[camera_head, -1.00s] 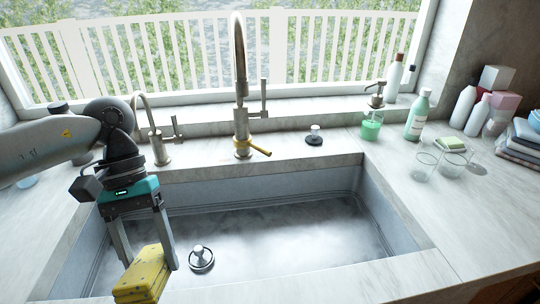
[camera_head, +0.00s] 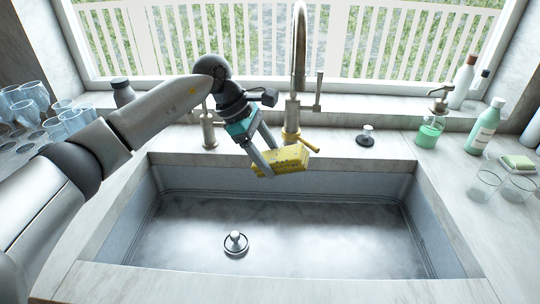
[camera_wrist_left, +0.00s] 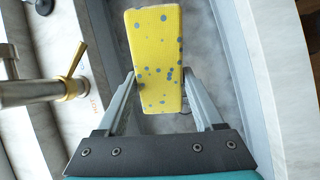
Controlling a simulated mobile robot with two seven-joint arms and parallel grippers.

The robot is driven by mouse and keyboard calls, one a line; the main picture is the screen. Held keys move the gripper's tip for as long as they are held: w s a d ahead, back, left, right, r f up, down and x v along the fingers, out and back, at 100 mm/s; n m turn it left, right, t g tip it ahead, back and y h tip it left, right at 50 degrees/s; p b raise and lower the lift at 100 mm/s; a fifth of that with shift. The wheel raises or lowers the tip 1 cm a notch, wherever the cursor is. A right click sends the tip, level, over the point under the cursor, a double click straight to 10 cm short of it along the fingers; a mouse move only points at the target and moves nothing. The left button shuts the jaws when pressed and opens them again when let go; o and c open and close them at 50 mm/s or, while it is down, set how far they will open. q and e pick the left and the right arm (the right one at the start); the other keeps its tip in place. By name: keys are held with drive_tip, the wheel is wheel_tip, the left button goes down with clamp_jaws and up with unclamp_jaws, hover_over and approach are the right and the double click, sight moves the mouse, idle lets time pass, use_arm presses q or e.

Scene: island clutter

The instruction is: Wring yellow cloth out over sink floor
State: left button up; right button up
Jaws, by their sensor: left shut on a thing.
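The yellow cloth (camera_head: 289,160), a folded block with grey-blue dots, is in my left gripper (camera_head: 268,172). The gripper is shut on it and holds it over the back part of the sink, just in front of the main faucet. In the left wrist view the cloth (camera_wrist_left: 154,58) sits between the two fingers of the gripper (camera_wrist_left: 158,82). The sink floor (camera_head: 300,235) is grey, smooth and bare apart from the drain plug (camera_head: 236,243) at its left front. My right gripper is not in view.
The tall faucet (camera_head: 293,115) with a brass lever stands close behind the cloth. A smaller tap (camera_head: 208,130) is to its left. Glasses (camera_head: 70,118) stand at the left; bottles (camera_head: 485,125), a soap dispenser (camera_head: 430,130) and glasses (camera_head: 484,185) stand at the right.

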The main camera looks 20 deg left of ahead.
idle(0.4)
use_arm(q)
wheel_tip(320, 180, down, 8)
drive_tip(key=b, duration=0.6)
drive_tip(key=o, duration=0.9)
drive_tip(key=shift+c, duration=0.2)
clamp_jaws()
idle(2.0)
